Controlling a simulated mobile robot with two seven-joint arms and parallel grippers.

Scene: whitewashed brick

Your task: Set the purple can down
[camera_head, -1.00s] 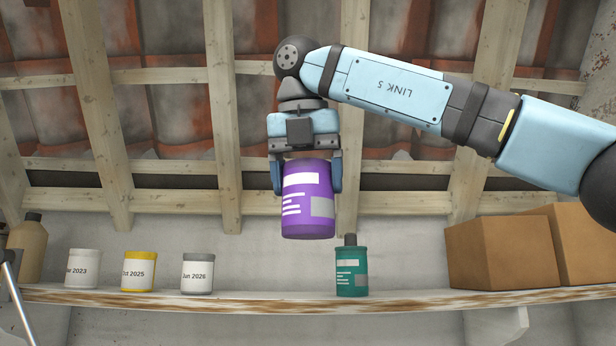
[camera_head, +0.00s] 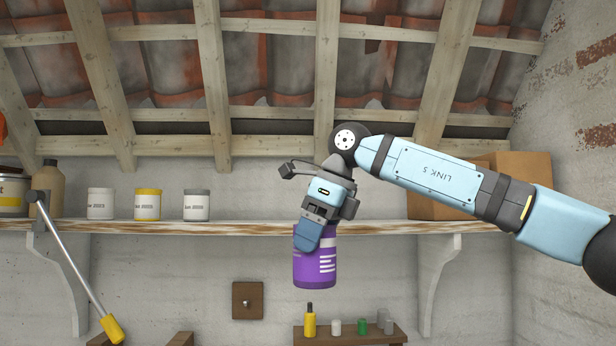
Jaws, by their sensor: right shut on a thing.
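The purple can (camera_head: 314,268) with white markings hangs roughly upright from my right gripper (camera_head: 316,236), which is shut on its upper part. In the head view, the can appears in front of and below the edge of the long wooden shelf (camera_head: 150,226). Nothing visibly supports it from below. The gripper body and arm cover the shelf's middle section, and the green bottle seen earlier is hidden. My left gripper is not in view.
White (camera_head: 100,203), yellow-lidded (camera_head: 147,204) and grey-lidded (camera_head: 196,205) jars stand on the shelf. Cardboard boxes (camera_head: 512,170) stand at its right. A small lower shelf (camera_head: 370,333) holds several small items.

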